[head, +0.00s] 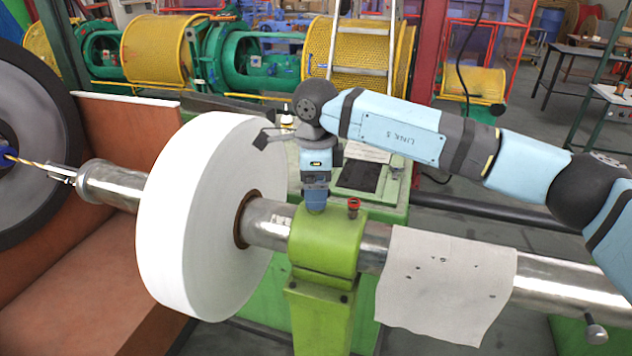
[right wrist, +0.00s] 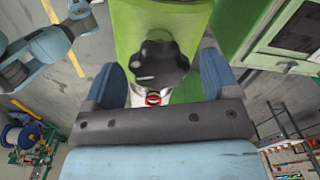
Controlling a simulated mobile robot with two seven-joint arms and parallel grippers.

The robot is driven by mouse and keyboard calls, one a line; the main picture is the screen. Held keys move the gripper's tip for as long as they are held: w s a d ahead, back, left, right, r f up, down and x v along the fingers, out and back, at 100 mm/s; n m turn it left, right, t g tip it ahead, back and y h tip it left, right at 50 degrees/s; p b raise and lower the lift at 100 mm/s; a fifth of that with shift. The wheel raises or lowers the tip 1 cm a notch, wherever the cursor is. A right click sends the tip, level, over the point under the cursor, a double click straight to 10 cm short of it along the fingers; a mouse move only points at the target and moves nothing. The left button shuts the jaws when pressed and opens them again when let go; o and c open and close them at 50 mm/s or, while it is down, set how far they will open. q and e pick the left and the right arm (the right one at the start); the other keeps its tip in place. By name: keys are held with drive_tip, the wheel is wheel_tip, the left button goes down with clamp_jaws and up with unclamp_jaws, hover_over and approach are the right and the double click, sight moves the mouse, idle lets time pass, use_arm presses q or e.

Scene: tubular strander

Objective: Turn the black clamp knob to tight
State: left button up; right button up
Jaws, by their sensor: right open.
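The black clamp knob (right wrist: 159,65) is a lobed knob on the green clamp, with a short pale mark on its face, seen in the right wrist view. In the head view the knob is hidden behind my right gripper (head: 315,200), which points down at the top of the green clamp block (head: 325,245). In the right wrist view my right gripper (right wrist: 160,75) is open, with one blue finger on each side of the knob. Gaps show between fingers and knob; contact is not seen. My left gripper is not in view.
A small red-topped fitting (head: 353,206) sits on the clamp block, right of my gripper. A large white reel (head: 190,220) stands left of the clamp on a steel shaft (head: 560,285). A pale sheet (head: 445,285) hangs over the shaft at right.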

drive_tip(key=c, duration=0.9)
